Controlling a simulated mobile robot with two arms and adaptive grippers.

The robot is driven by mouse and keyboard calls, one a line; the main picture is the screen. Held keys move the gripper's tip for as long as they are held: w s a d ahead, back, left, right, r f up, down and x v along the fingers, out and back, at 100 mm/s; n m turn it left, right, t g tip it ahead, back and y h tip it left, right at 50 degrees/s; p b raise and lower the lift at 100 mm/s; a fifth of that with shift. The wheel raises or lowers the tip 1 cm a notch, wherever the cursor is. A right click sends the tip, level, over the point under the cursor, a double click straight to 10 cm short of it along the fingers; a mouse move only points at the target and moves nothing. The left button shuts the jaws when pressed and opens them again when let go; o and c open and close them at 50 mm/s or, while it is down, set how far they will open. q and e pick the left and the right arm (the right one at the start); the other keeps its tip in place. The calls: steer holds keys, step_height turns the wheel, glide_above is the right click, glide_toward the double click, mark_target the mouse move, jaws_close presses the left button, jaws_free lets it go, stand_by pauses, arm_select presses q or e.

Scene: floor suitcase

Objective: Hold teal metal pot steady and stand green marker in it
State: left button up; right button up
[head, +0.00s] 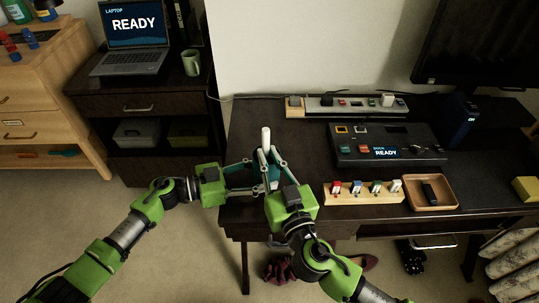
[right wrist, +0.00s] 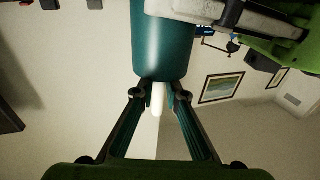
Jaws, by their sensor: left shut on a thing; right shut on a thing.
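The teal pot (head: 273,171) is held above the near left corner of the dark desk. In the right wrist view it is the large teal cylinder (right wrist: 162,42). My left gripper (head: 252,180) is shut on the pot from the left. My right gripper (head: 271,161) is shut on the marker (head: 266,138) at the pot's rim. The marker's visible body is white and roughly upright; no green shows on it. In the right wrist view its white end (right wrist: 158,100) shows between my fingertips. Its other end is hidden by the pot, so I cannot tell how deep it sits.
A wooden block with several small coloured pieces (head: 362,198) and a wooden tray (head: 449,195) lie right of the grippers. A black dock panel (head: 388,160) and a power strip (head: 350,113) are behind. A laptop (head: 135,60) and mug (head: 191,62) stand on the left cabinet.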

arm_select(q)
steer(key=shift+s+d+r, duration=0.1)
steer(key=shift+r, duration=0.05)
arm_select(e)
step_height(320, 180, down, 2)
steer(key=shift+s+f, duration=0.1)
steer(key=shift+s, duration=0.05)
steer(key=o, duration=0.9)
arm_select(q)
steer(key=shift+o, duration=0.2)
steer(key=shift+s, duration=0.1)
arm_select(e)
steer(key=shift+s, duration=0.15)
steer(key=shift+s+d+f, duration=0.1)
steer(key=shift+s, duration=0.15)
arm_select(q)
steer(key=shift+o, duration=0.7)
steer(key=shift+w, duration=0.3)
steer(key=shift+s, duration=0.1)
arm_select(e)
steer(key=r+v, duration=0.2)
steer(key=v, duration=0.9)
